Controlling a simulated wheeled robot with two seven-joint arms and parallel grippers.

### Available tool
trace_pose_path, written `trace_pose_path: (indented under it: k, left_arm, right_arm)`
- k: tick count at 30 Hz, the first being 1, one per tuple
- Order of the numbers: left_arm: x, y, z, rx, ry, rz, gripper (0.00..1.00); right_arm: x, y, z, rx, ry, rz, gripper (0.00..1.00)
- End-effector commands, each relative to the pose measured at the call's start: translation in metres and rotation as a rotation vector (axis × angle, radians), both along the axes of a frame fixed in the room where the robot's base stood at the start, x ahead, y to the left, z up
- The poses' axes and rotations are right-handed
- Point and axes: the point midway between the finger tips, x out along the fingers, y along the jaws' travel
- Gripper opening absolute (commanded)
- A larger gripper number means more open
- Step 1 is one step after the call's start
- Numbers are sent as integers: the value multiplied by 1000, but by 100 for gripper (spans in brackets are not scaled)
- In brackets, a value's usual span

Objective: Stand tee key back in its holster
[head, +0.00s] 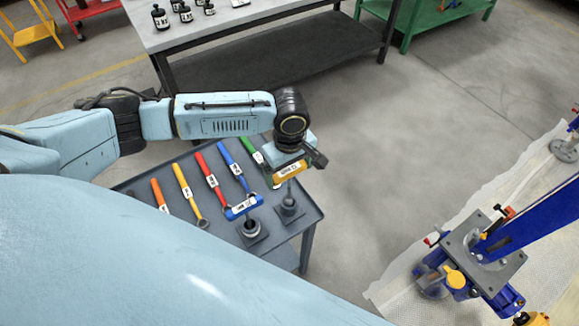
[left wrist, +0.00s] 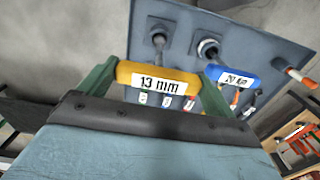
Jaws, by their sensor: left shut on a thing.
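My left gripper (head: 292,160) is shut on the yellow handle of a tee key (head: 288,171). In the left wrist view, the green fingers (left wrist: 157,88) clasp both ends of this handle (left wrist: 125,74), labelled 13 mm. The key's shaft points down to a grey holster (head: 289,208) near the cart's right corner, which also shows in the left wrist view (left wrist: 158,38). I cannot tell how far the tip is inside. A blue-handled tee key (head: 243,207) stands upright in the neighbouring holster (head: 250,229). My right gripper is not in view.
Several coloured wrenches lie in a row on the grey cart (head: 283,256), among them a red one (head: 208,172). A workbench (head: 200,30) with black weights stands behind. A blue screw jack (head: 470,250) stands on a pale mat at right. Floor between is clear.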

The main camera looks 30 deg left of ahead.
Motion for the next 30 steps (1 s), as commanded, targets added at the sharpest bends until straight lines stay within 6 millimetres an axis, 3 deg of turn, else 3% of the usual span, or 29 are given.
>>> trace_pose_path:
  k: [30]
  left_arm:
    - [0, 0, -41, -1, -1, 0, 50]
  right_arm:
    - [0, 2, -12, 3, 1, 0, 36]
